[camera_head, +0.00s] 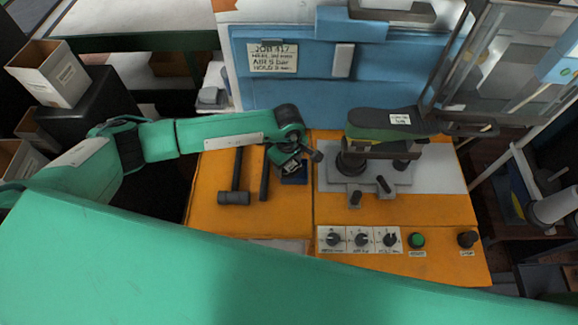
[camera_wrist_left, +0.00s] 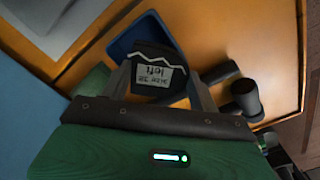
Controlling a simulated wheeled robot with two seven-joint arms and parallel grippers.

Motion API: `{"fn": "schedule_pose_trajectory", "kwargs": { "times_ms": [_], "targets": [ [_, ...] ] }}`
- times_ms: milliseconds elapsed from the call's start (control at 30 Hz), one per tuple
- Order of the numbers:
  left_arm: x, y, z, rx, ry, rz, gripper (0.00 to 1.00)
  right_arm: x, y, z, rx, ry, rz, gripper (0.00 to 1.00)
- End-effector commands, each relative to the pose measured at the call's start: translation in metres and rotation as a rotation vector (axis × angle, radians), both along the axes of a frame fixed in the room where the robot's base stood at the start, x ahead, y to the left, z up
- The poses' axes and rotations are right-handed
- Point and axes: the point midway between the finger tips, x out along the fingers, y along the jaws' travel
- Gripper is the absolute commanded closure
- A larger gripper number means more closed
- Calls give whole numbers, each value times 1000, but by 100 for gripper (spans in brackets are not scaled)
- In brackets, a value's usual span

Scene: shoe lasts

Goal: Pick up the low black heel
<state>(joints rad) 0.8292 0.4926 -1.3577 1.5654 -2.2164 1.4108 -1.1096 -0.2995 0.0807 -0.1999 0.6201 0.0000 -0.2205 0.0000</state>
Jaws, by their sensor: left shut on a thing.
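The low black heel (camera_wrist_left: 150,58) shows in the left wrist view as a dark block with a white label reading "left". It sits between the two fingers of my left gripper (camera_wrist_left: 157,74), which is shut on it. The blue tray (camera_wrist_left: 122,44) lies under and around the heel; I cannot tell whether they touch. In the head view my left gripper (camera_head: 297,168) points down at the small blue tray (camera_head: 296,179) and mostly hides the heel. My right gripper is not in view.
To the right, a green shoe last (camera_head: 376,134) with a black sole is on a grey fixture (camera_head: 385,177). Knobs and buttons (camera_head: 361,239) line the front. A blue panel (camera_head: 310,85) stands behind.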

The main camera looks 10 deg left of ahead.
Motion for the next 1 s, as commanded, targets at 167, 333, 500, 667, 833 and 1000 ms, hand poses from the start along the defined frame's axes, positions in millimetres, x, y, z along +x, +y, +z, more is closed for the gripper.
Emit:
{"fn": "schedule_pose_trajectory", "kwargs": {
  "times_ms": [167, 333, 500, 667, 833, 1000],
  "targets": [
    [0, 0, 0, 0, 0, 0, 65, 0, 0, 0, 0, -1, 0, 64],
    [1, 0, 5, -1, -1, 1, 65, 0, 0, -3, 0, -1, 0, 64],
    [1, 0, 24, -1, -3, 0, 65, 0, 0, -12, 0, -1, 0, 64],
    [2, 1, 58, 0, -7, -2, 65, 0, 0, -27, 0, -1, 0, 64],
    [2, 0, 102, -1, -7, -2, 65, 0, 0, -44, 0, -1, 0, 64],
    [1, 0, 143, -1, -7, -2, 65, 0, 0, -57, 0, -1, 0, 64]
  ]
}}
